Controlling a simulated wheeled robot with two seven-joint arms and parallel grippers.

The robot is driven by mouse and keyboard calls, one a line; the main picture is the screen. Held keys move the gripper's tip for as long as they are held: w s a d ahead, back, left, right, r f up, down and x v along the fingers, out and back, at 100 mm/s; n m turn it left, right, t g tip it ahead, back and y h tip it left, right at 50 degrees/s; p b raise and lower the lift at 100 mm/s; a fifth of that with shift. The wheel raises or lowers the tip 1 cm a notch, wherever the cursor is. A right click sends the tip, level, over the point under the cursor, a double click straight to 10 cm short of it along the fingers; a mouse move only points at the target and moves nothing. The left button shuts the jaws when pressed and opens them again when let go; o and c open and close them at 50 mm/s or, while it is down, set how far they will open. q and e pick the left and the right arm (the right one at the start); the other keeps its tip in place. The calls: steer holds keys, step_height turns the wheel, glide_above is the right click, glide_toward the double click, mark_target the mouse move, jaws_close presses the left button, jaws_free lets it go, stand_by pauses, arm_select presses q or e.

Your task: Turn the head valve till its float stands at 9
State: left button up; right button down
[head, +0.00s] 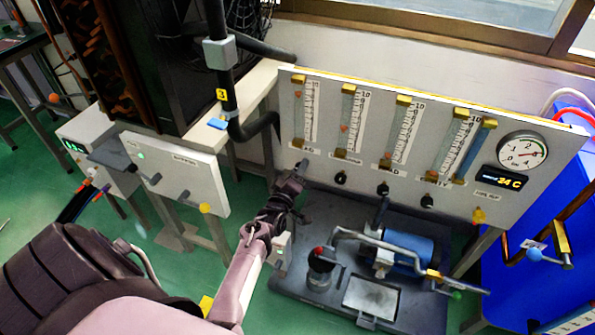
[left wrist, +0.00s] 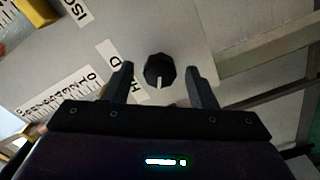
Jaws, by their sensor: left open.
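The grey panel (head: 470,205) carries a row of upright scaled flow tubes. The leftmost tube (head: 303,112) has a partly covered label ending in "AD"; a small orange mark, perhaps its float, shows near its upper end, but I cannot read its value. In the left wrist view a black knob (left wrist: 160,70) with a white pointer line sits beside a label with "H" and "D" showing, partly hidden by a finger. My left gripper (head: 300,170) is open, its fingers on either side of this knob, with gaps visible. In the head view the gripper hides the knob.
More black knobs (head: 383,188) line the panel to the right. A round gauge (head: 522,152) and a 24 C display (head: 505,180) sit at its right end. Below stands a dark bench (head: 290,275) with a pump and pipes. A black pipe (head: 228,100) rises left of the panel.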

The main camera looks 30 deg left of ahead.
arm_select(q)
steer(key=v, duration=0.7)
steer(key=shift+s+p, duration=0.3)
steer(key=shift+p, duration=0.1)
arm_select(e)
steer(key=shift+s+d+f, duration=0.15)
steer(key=shift+s+f, duration=0.05)
steer(key=shift+s, duration=0.55)
steer(key=shift+s, duration=0.1)
